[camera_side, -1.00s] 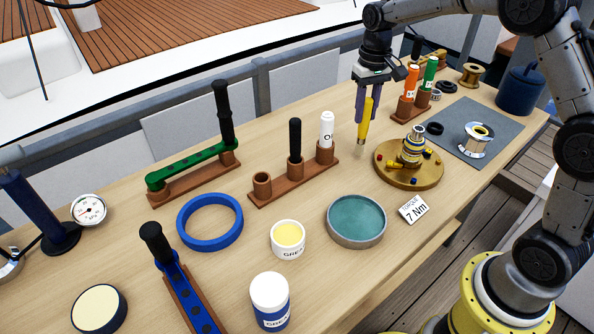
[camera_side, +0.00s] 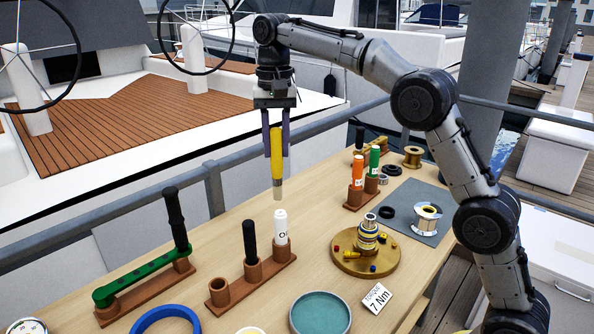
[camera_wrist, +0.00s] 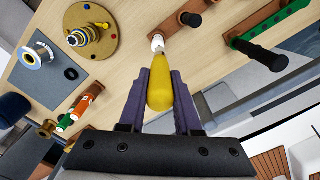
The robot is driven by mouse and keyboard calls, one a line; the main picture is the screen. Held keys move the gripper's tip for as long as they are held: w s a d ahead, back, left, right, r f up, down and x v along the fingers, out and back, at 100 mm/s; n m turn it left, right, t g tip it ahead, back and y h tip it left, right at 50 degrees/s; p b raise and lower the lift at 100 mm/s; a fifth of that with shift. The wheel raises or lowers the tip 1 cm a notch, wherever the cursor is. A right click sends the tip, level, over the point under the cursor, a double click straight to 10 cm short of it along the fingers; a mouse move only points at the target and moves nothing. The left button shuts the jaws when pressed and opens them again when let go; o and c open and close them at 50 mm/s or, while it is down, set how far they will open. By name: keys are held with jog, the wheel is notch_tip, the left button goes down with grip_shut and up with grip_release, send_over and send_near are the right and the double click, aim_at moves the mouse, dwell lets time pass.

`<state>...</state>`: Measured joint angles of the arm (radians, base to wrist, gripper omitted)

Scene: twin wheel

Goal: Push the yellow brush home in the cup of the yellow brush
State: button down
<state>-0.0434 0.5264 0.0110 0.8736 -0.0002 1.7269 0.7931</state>
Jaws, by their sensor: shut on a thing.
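My gripper (camera_side: 276,152) is shut on the yellow brush (camera_side: 277,165), which hangs upright, tip down. The brush is above the bench, over the right end of a brown rack (camera_side: 262,279); its tip shows just above the white-topped bottle (camera_side: 281,227) there. The rack's left cup (camera_side: 218,290) is empty, and its middle cup (camera_side: 250,271) holds a black handle (camera_side: 250,240). In the wrist view the yellow brush (camera_wrist: 159,92) sits between the purple fingers of my gripper (camera_wrist: 160,78), with the white bottle (camera_wrist: 158,43) beyond its tip.
A green wrench with a black handle (camera_side: 176,218) lies on a stand to the left. A second rack (camera_side: 358,198) holds orange and green bottles. A teal dish (camera_side: 320,312) is in front.

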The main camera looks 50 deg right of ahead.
jog(key=a+f+n, duration=0.1)
jog(key=a+n, duration=0.4)
jog(key=a, duration=1.3)
jog(key=shift+a+f+n, duration=0.25)
jog(key=shift+n, duration=0.05)
notch_tip(320, 180, down, 10)
notch_tip(320, 180, down, 6)
jog(key=shift+f, duration=0.25)
dwell(3.9)
jog(key=c, duration=0.5)
grip_release()
